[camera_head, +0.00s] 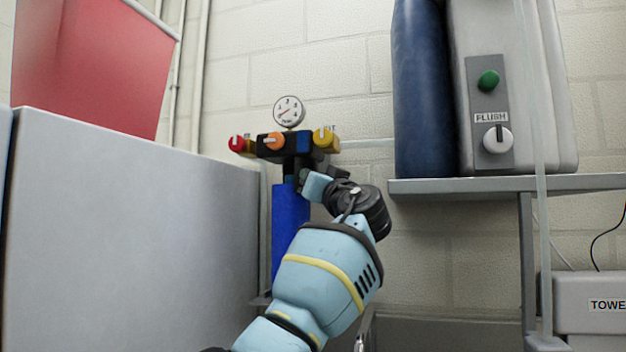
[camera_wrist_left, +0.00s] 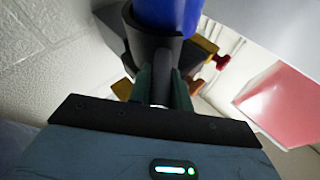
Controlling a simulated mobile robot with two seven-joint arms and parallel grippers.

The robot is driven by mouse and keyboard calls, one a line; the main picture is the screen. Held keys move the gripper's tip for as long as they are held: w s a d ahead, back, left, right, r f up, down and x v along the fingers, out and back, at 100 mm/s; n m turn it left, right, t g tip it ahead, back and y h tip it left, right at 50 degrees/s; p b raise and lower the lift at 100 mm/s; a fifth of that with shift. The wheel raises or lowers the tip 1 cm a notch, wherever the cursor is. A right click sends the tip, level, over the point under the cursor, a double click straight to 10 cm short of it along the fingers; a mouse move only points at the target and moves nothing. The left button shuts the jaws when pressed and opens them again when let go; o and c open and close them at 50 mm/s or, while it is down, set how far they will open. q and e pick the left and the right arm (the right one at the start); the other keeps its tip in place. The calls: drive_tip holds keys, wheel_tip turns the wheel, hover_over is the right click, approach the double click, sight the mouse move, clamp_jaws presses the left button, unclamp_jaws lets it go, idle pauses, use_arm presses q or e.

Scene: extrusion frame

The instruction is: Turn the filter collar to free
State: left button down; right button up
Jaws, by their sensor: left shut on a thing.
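The filter has a blue housing (camera_head: 287,225) hanging below a dark valve head (camera_head: 297,143) on the wall. The black collar (camera_wrist_left: 152,48) rings the top of the blue housing (camera_wrist_left: 165,14) in the left wrist view. My left gripper (camera_head: 308,180) reaches up to the collar from the right; its fingers are partly hidden in the head view. My right gripper is in neither view.
Red (camera_head: 237,144), orange (camera_head: 273,141) and yellow (camera_head: 324,138) knobs sit on the valve head, below a round gauge (camera_head: 289,111). A grey cabinet (camera_head: 130,230) stands close at left. A shelf (camera_head: 450,187) at right carries a blue cylinder (camera_head: 428,90) and a flush unit (camera_head: 490,120).

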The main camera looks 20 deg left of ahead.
use_arm(q)
drive_tip(key=c, duration=1.3)
unclamp_jaws()
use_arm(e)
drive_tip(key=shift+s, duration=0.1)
use_arm(q)
drive_tip(key=shift+v, duration=1.2)
drive_tip(key=b+v, duration=0.1)
drive_tip(key=v, duration=0.4)
drive_tip(key=shift+s+d, duration=0.1)
drive_tip(key=shift+d, duration=0.05)
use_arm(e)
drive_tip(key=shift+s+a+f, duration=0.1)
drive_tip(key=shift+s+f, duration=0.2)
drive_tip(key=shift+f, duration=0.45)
